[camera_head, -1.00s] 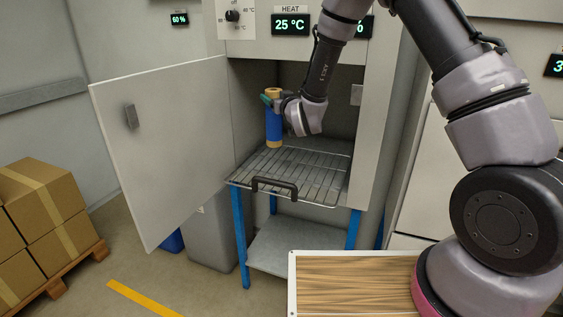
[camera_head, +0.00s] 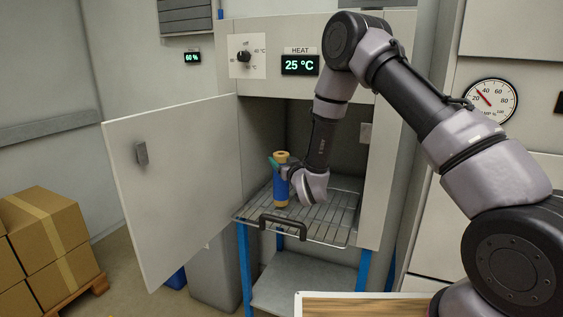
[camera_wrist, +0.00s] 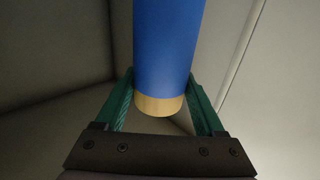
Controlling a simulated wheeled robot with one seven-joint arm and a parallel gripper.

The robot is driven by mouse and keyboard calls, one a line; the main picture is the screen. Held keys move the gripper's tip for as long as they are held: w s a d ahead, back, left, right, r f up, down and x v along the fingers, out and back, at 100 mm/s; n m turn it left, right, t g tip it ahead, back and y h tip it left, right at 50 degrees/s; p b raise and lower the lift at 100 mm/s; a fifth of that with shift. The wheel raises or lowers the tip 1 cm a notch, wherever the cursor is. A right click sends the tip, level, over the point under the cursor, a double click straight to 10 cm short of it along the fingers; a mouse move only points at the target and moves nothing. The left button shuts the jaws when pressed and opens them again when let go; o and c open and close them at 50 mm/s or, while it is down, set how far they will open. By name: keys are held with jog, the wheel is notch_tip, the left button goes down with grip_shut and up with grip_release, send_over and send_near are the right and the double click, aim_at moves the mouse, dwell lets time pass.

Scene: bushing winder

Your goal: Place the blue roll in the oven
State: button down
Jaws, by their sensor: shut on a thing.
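The blue roll (camera_head: 281,184) has tan ends and stands upright inside the open oven (camera_head: 264,118), at the left part of its wire rack (camera_head: 320,222). Its lower end is at or just above the rack; I cannot tell whether it touches. My gripper (camera_head: 277,167) reaches in from the right and is shut on the roll near its upper part. In the wrist view the blue roll (camera_wrist: 168,50) runs between the green fingers of my gripper (camera_wrist: 163,92), with one tan end facing the camera.
The oven door (camera_head: 170,185) stands wide open to the left. The rack has a black front handle (camera_head: 287,228) and blue legs below. The display (camera_head: 300,65) reads 25 °C. Cardboard boxes (camera_head: 45,235) sit at the left, and a wooden-topped surface (camera_head: 365,306) is at the front.

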jog(key=shift+f, duration=0.1)
grip_release()
jog(key=v, duration=1.2)
jog(key=shift+s+d, duration=0.1)
